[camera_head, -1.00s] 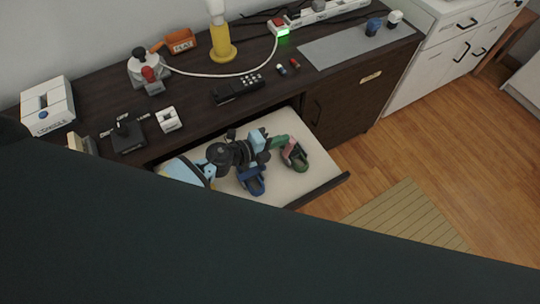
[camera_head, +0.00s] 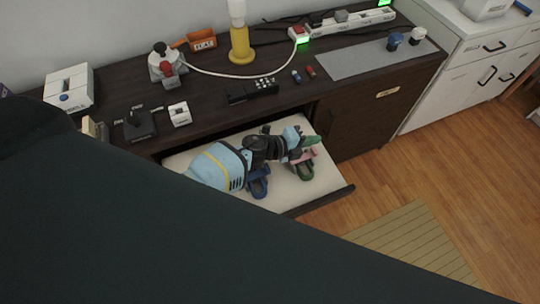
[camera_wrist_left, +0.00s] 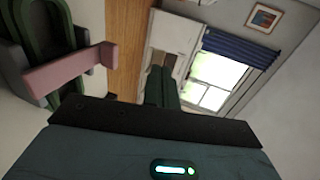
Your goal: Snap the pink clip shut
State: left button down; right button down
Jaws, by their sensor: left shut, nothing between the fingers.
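The clip (camera_head: 304,170) in the open drawer has a dark green loop and a pink part. In the left wrist view the pink bar (camera_wrist_left: 68,71) juts from the green loop at the left edge. I cannot tell whether it is latched. My left gripper (camera_head: 312,141) is shut and empty, above the drawer and partly overlapping the clip in the head view. Its green fingers (camera_wrist_left: 162,88) show together in the left wrist view, to the right of the pink bar and apart from it in the picture. My right gripper is not in view.
A blue clip (camera_head: 257,183) lies left of the pink one in the pale drawer (camera_head: 318,182). The dark desk top (camera_head: 215,97) above holds a remote (camera_head: 252,92), a yellow lamp base (camera_head: 240,47) and several small devices. My own dark body hides the lower left.

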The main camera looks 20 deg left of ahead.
pick_arm(q)
jog(key=shift+w+d, duration=0.2)
jog(key=shift+w, duration=0.1)
jog(key=shift+w+d+f+g+y+p, duration=0.5)
jog(key=shift+f+g+y+p, duration=0.2)
jog(key=shift+g+y, duration=0.1)
jog(key=shift+w+d+f+g+y+p, duration=0.15)
jog(key=shift+f+g+y+p, duration=0.05)
jog(key=shift+f+g+y, duration=0.15)
jog(key=shift+w+d+f+g+y+p, duration=0.1)
jog(key=shift+d+f+g+y+p, duration=0.1)
jog(key=shift+f+g+y, duration=0.1)
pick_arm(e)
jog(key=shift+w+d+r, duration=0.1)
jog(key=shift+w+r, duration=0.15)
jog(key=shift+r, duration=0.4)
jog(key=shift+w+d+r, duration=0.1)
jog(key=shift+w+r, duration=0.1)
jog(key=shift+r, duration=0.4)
pick_arm(q)
jog(key=shift+f, duration=0.3)
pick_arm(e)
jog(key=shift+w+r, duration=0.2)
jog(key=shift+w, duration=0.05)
pick_arm(q)
jog(key=shift+r, duration=0.1)
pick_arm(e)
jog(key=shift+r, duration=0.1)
